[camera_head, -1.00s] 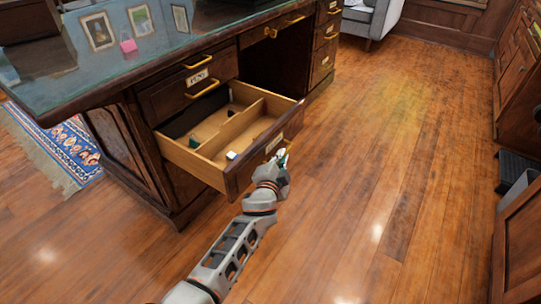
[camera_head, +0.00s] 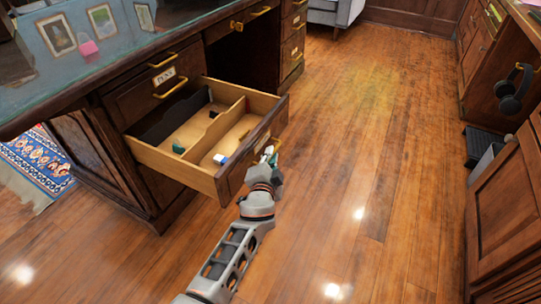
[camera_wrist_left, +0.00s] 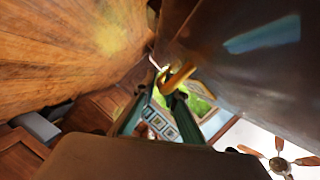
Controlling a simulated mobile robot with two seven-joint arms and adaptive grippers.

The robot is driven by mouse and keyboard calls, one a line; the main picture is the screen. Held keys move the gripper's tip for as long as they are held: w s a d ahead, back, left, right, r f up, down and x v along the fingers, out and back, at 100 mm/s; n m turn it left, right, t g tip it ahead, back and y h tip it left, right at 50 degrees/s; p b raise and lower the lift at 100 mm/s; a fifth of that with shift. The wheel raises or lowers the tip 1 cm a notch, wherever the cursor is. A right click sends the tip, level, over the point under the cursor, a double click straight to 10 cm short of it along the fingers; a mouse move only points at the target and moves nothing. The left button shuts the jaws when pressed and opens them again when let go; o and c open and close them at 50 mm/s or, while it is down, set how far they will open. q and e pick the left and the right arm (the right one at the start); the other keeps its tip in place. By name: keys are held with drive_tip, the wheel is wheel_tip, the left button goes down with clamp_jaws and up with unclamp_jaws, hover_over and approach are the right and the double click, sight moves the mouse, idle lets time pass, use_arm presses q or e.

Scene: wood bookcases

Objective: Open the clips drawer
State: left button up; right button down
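A wooden drawer (camera_head: 232,171) of the dark desk stands pulled well out, below a drawer labelled PENS (camera_head: 165,75). Inside are light wooden compartments with a few small items, among them a green one (camera_head: 178,148) and a white and blue one (camera_head: 220,159). Its own label is too small and covered to read. My left gripper (camera_head: 269,154) is at the front of this drawer, at its brass handle. My right gripper is out of view.
The glass-topped desk (camera_head: 60,85) holds photo frames and a pink item (camera_head: 89,47). The wood floor (camera_head: 350,180) in the middle is clear. A cabinet (camera_head: 505,215) with hanging headphones (camera_head: 513,90) stands at right. A patterned rug (camera_head: 38,158) lies at left.

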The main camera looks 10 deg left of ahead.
use_arm(q)
drive_tip(key=shift+o, duration=0.6)
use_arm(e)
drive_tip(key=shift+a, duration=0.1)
use_arm(q)
wheel_tip(320, 180, up, 9)
drive_tip(key=shift+r, duration=0.55)
idle(0.4)
